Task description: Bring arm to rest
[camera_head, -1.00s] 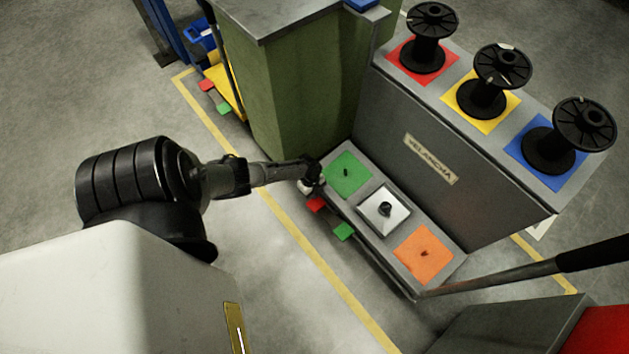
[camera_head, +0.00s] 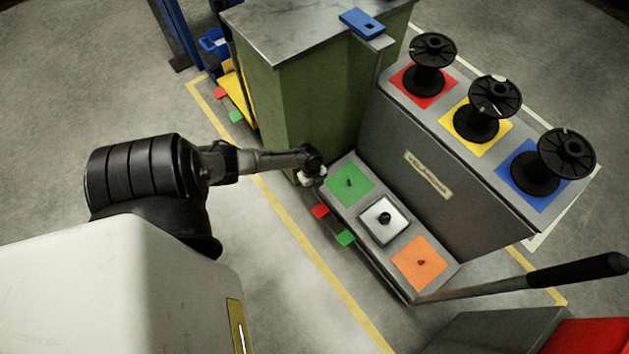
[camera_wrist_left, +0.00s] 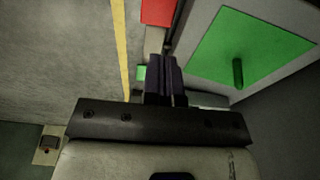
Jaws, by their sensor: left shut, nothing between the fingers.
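My left arm comes in from the left in the head view. Its gripper (camera_head: 312,178) is at the left edge of the low grey shelf, beside the green square (camera_head: 350,184). In the left wrist view the two dark fingers (camera_wrist_left: 164,80) are together with nothing between them. The green square with its short peg (camera_wrist_left: 237,72) is to the right of the fingers in that view. My right gripper is not in view.
The shelf also carries a white plate (camera_head: 372,232) with a dark knob and an orange square (camera_head: 420,264). Black spools (camera_head: 429,64) stand on the upper ledge. A green cabinet (camera_head: 320,110) stands just behind the arm. Clear floor (camera_head: 270,260) lies in front.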

